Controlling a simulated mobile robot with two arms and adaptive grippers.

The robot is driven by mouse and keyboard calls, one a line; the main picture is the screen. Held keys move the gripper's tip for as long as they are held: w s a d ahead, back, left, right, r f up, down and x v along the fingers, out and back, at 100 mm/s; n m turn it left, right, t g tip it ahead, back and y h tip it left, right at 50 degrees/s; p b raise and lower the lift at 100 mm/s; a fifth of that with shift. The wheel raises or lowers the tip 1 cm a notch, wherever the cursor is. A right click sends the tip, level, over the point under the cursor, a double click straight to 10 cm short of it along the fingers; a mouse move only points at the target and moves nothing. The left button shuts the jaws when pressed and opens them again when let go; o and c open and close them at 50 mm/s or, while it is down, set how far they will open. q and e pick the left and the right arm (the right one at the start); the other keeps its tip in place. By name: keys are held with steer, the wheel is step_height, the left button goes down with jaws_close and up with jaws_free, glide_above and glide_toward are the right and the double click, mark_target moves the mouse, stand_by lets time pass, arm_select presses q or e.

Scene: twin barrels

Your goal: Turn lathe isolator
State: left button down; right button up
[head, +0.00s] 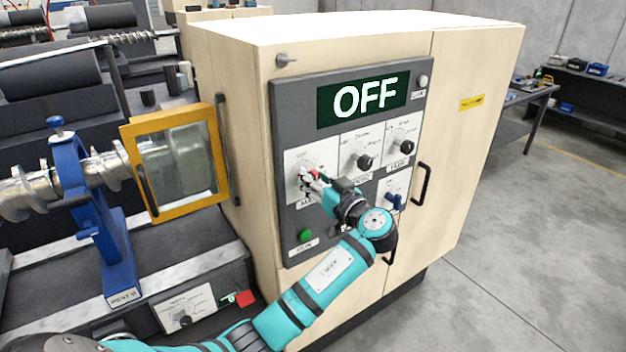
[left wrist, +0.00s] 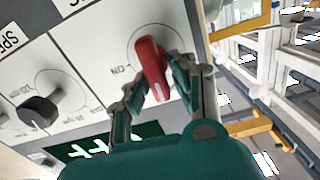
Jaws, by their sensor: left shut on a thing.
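The lathe isolator is a red rotary handle (left wrist: 151,62) with a white mark on a white plate, an "ON" label printed beside it. In the head view only a bit of its red (head: 313,173) shows at the upper left of the grey control panel (head: 289,232). My left gripper (left wrist: 158,88) has a finger on each side of the handle and is shut on it. The green display (head: 362,99) reads OFF. My right gripper is not in view.
Black knobs (head: 363,161) (head: 400,147) sit right of the isolator, a blue lever (head: 393,200) below them and a green button (head: 305,235) lower left. A yellow-framed guard (head: 129,150) stands left of the cream cabinet (head: 470,130). Floor at right is clear.

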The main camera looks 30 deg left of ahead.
arm_select(q)
steer(key=m+b, duration=0.2)
steer(key=m, duration=0.1)
steer(key=shift+w+d+f, duration=0.1)
steer(key=shift+w+f, duration=0.05)
steer(key=shift+w, duration=0.05)
steer(key=shift+w+d+m+b, duration=0.1)
steer(key=shift+m+b, duration=0.2)
steer(key=shift+m, duration=0.7)
steer(key=m, duration=0.2)
steer(key=shift+w+m, duration=0.15)
steer(key=shift+m, duration=0.25)
steer(key=m, duration=0.4)
steer(key=shift+w+d+f, duration=0.1)
steer(key=shift+w+f, duration=0.05)
steer(key=shift+f, duration=0.05)
steer(key=shift+w+f+m+p, duration=0.1)
steer(key=shift+f+m+p, duration=0.15)
steer(key=shift+m+p, duration=0.75)
steer(key=shift+f+m+p, duration=0.2)
steer(key=shift+m, duration=1.6)
steer(key=shift+f, duration=0.1)
